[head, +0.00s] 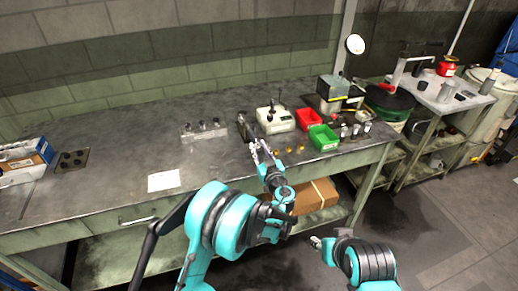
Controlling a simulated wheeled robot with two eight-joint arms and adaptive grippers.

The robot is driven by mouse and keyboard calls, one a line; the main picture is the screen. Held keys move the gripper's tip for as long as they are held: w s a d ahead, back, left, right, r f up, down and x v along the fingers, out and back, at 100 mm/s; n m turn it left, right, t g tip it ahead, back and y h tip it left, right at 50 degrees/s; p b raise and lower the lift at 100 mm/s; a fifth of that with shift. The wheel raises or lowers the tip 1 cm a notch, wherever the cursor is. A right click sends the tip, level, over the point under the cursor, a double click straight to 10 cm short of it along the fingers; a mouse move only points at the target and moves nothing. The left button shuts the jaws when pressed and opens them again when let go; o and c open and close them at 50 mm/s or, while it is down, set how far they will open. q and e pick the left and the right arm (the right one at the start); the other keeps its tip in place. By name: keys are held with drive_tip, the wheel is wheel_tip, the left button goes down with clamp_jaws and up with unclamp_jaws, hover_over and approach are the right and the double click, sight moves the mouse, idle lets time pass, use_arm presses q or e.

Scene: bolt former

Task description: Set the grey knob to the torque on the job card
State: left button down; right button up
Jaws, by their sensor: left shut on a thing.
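A white sheet (163,180), which looks like the job card, lies flat on the grey bench; its writing is too small to read. My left gripper (256,148) is shut at the bench's front, just in front of a cream device (275,119) and a small dark upright thing (243,127). What lies between its fingers is too small to make out. I cannot pick out the grey knob for certain. My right gripper (316,242) is low, in front of the bench and apart from it; its fingers are too small to judge.
A red bin (308,118) and a green bin (323,138) stand right of the cream device, with small brass and metal parts near them. A clear rack (203,131) stands behind the card. Boxes (25,158) stand far left.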

use_arm(q)
drive_tip(key=m, duration=0.8)
drive_tip(key=shift+m, duration=0.3)
drive_tip(key=m, duration=0.4)
drive_tip(key=shift+m, duration=0.3)
drive_tip(key=m, duration=0.8)
drive_tip(key=shift+f, duration=0.1)
drive_tip(key=m, duration=0.4)
drive_tip(key=shift+m, duration=0.3)
drive_tip(key=m, duration=0.4)
drive_tip(key=shift+m, duration=2.3)
